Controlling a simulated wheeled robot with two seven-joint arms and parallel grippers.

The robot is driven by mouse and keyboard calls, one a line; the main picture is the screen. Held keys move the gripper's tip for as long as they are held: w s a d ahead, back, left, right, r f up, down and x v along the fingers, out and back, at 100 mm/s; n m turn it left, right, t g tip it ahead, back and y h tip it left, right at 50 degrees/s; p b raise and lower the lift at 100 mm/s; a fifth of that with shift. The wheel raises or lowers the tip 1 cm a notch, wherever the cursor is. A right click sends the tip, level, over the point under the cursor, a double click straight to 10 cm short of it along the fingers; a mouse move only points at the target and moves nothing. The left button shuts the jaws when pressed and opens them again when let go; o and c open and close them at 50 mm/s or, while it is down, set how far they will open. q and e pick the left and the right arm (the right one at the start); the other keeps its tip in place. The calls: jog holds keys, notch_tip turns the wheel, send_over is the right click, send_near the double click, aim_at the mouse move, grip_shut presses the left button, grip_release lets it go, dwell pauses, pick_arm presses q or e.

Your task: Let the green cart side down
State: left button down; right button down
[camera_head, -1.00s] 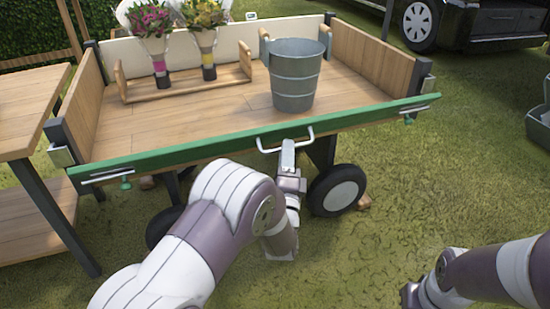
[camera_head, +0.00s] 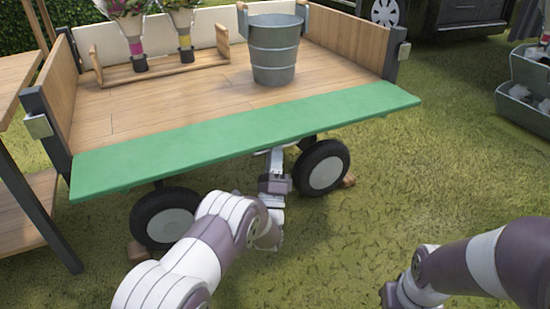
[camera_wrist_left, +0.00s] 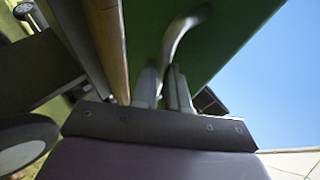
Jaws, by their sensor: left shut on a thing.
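The green cart side (camera_head: 245,135) is hinged out from the front of the wooden cart bed (camera_head: 150,105), its broad green face showing from above. It also fills the upper part of the left wrist view (camera_wrist_left: 235,30). My left gripper (camera_head: 274,163) is under the side's outer edge, largely hidden by it. In the left wrist view my left gripper (camera_wrist_left: 166,85) is shut on the metal handle (camera_wrist_left: 183,30) of the side. My right arm is low at the right, and its gripper (camera_head: 390,295) barely shows, with no fingers visible.
A metal bucket (camera_head: 274,55) and a wooden rack (camera_head: 160,72) with wrapped flowers stand on the bed. Cart wheels (camera_head: 321,167) are beside my left gripper. A wooden table (camera_head: 15,80) is at the left, grey crates (camera_head: 522,105) at the right. The grass between is open.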

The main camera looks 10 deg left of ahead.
pick_arm(q)
jog(key=shift+w+a+r+t, duration=0.3)
jog(key=shift+a+r, duration=0.15)
jog(key=shift+r, duration=0.05)
jog(key=c, duration=1.4)
grip_release()
jog(key=shift+o, duration=1.1)
jog(key=shift+w+f, duration=0.15)
jog(key=shift+f, duration=0.05)
jog(key=shift+d+f+h, duration=0.2)
jog(key=shift+h, duration=0.1)
jog(key=shift+s, duration=0.2)
